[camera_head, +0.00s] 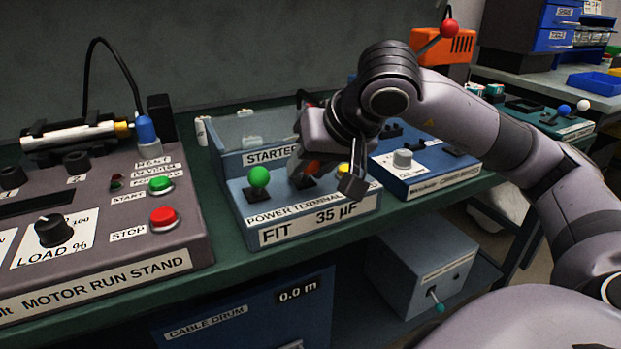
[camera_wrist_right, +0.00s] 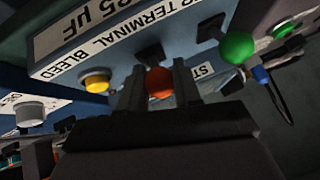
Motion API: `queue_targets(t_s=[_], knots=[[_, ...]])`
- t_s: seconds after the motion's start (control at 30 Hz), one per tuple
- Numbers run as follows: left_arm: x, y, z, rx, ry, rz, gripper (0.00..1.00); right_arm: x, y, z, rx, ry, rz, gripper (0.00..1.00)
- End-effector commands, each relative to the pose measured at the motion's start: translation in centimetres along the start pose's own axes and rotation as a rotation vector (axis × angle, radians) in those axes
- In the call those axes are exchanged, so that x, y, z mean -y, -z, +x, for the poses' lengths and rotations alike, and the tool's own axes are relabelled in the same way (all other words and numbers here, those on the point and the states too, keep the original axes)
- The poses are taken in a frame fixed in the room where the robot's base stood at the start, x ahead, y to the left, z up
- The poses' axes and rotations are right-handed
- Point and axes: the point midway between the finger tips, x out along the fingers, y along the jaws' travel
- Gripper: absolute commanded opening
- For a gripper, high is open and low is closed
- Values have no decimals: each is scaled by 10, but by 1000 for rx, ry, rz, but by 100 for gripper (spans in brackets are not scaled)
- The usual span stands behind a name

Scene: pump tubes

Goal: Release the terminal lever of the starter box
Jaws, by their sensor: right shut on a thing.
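The starter box (camera_head: 310,229) is a blue-grey box with a front label reading FIT 35 µF and a strip reading POWER TERMINAL BLEED. The green power lever knob (camera_head: 259,177) stands at its left and the yellow bleed button (camera_head: 344,169) at its right, partly hidden by my gripper. Between them is the orange knob of the terminal lever (camera_wrist_right: 160,83). My right gripper (camera_wrist_right: 158,88) is shut on this orange knob, with one finger on each side. In the head view my right wrist hides much of the box's middle. My left gripper is not in view.
The motor run stand (camera_head: 112,268) with buttons and a dial stands close on the left. A blue box with a white knob (camera_head: 403,160) stands close on the right. An orange unit with a red-balled lever (camera_head: 449,28) is behind my arm. A cable drum unit (camera_head: 250,315) sits below the bench.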

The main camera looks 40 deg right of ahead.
Motion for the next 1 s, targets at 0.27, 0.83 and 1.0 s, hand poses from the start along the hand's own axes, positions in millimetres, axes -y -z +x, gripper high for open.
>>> queue_targets(t_s=[0.27,0.83,1.0], knots=[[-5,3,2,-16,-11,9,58,0,1,0,-37,7,-4,0],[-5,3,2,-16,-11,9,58,0,1,0,-35,7,-5,57],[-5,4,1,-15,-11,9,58,0,1,-2,-34,7,-5,57]])
